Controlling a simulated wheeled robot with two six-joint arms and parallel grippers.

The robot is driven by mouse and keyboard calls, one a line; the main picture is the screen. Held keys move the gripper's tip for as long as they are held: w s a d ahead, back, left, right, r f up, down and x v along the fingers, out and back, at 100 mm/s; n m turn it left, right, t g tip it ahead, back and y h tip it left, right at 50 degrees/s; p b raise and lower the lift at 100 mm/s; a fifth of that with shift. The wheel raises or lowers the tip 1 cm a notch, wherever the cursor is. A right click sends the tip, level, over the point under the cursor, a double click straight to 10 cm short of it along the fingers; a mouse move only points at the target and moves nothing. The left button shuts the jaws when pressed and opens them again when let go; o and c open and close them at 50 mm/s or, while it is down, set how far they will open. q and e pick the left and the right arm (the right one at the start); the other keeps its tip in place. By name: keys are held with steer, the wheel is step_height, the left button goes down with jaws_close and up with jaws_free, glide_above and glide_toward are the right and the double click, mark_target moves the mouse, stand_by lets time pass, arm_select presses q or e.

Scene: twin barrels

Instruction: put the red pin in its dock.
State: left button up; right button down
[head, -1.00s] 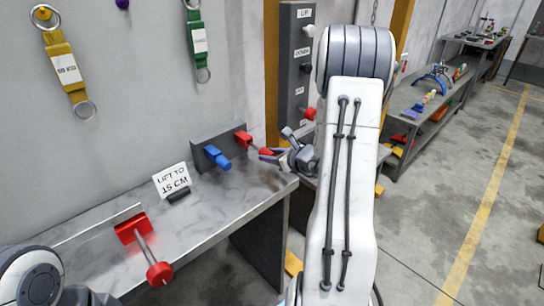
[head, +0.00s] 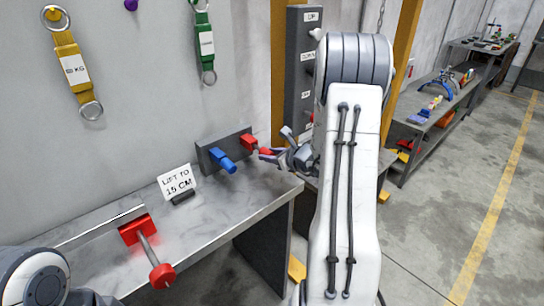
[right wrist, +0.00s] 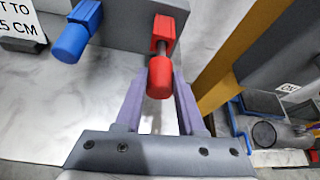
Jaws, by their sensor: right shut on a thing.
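The red pin (right wrist: 160,78) has a thick red knob, and a short stretch of its grey shaft shows between the knob and the red dock (right wrist: 163,32). In the head view the pin's knob (head: 264,151) lies in line with the red dock (head: 246,141) on the grey block. The shaft's end is hidden, so I cannot tell how deep it sits. My right gripper (right wrist: 158,92) is shut on the knob with its purple fingers on either side. It also shows in the head view (head: 270,156). My left gripper is out of view.
A blue pin (head: 223,162) sits on the grey block (head: 208,155), left of the red dock. A white sign (head: 176,182) stands on the metal bench (head: 215,210). Another red fitting with a rod and knob (head: 160,277) is at the front left. The bench's middle is clear.

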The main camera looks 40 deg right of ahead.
mark_target(266, 150)
steer(key=shift+w+a+b, duration=0.15)
steer(key=shift+w+b, duration=0.3)
steer(key=shift+w, duration=1.2)
steer(key=shift+c, duration=2.2)
jaws_free()
steer(key=v, duration=1)
steer(key=shift+s+b, duration=0.15)
steer(key=shift+b, duration=0.15)
